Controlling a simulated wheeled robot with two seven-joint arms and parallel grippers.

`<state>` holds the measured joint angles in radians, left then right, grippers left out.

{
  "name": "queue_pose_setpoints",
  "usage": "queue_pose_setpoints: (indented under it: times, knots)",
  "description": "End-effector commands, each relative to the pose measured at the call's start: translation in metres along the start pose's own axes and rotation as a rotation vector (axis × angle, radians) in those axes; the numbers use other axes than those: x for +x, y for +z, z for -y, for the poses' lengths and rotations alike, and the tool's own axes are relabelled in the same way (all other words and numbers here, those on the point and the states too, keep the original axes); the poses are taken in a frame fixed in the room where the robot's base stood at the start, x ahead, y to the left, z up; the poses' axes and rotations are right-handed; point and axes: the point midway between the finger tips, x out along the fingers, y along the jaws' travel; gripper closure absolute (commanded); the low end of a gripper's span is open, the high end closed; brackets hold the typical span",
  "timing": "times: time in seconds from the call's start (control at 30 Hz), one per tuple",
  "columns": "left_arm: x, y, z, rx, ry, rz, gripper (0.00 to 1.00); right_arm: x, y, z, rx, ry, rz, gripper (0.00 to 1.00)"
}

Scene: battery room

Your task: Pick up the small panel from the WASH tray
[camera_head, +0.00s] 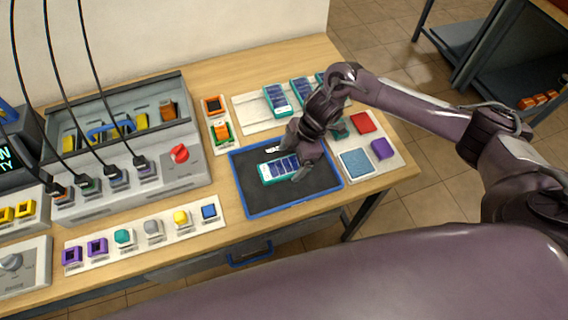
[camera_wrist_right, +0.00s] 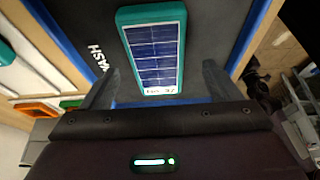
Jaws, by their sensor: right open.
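The small panel (camera_head: 278,168) has a teal frame and dark blue cells. It lies flat in the black WASH tray (camera_head: 255,196), which has a blue rim. In the right wrist view the panel (camera_wrist_right: 155,48) lies just ahead of and between my two fingers, with the WASH lettering to its left. My right gripper (camera_head: 287,164) is over the tray at the panel, and partly covers its right end in the head view. In the right wrist view the gripper (camera_wrist_right: 160,85) is open and empty, a finger on each side. My left gripper is not in view.
Other teal-framed panels (camera_head: 277,101) lie on a white strip behind the tray. A pale mat to the right holds a red block (camera_head: 361,122), a purple block (camera_head: 382,149) and a blue pad (camera_head: 356,163). A grey console (camera_head: 130,150) with cables stands left.

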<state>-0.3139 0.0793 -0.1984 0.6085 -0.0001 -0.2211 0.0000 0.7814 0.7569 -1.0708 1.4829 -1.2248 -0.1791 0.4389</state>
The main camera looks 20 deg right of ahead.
Motion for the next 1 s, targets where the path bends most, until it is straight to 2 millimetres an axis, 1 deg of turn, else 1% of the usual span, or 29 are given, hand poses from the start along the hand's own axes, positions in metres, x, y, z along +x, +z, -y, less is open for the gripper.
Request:
queue_pose_setpoints:
  times: [0.03,0.1,0.2,0.33,0.43,0.47,0.83,0.87,1.0]
  knots:
    - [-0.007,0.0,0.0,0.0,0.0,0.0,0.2,0.005,-0.002,0.0,0.001,-0.003,0.0,0.16]
    - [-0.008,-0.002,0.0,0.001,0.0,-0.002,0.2,0.015,-0.001,0.0,0.001,-0.002,0.0,0.16]
    - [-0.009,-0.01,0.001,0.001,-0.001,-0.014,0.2,0.023,0.0,0.0,0.0,0.0,0.001,0.16]
    - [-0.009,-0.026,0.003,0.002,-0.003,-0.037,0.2,0.025,0.0,-0.001,-0.001,0.001,0.001,0.16]
    - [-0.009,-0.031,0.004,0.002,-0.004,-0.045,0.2,0.025,0.0,-0.001,-0.001,0.001,0.001,0.16]
    - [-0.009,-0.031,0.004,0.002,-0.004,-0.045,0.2,0.025,0.0,-0.001,-0.001,0.001,0.001,0.19]
    - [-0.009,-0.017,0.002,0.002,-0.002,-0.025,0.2,0.025,0.0,-0.001,-0.001,0.001,0.001,0.67]
    - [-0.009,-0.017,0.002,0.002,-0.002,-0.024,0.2,0.025,0.0,-0.001,-0.001,0.002,0.0,0.69]
    - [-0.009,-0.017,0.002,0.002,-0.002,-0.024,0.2,0.024,0.0,-0.001,-0.001,0.002,0.0,0.69]
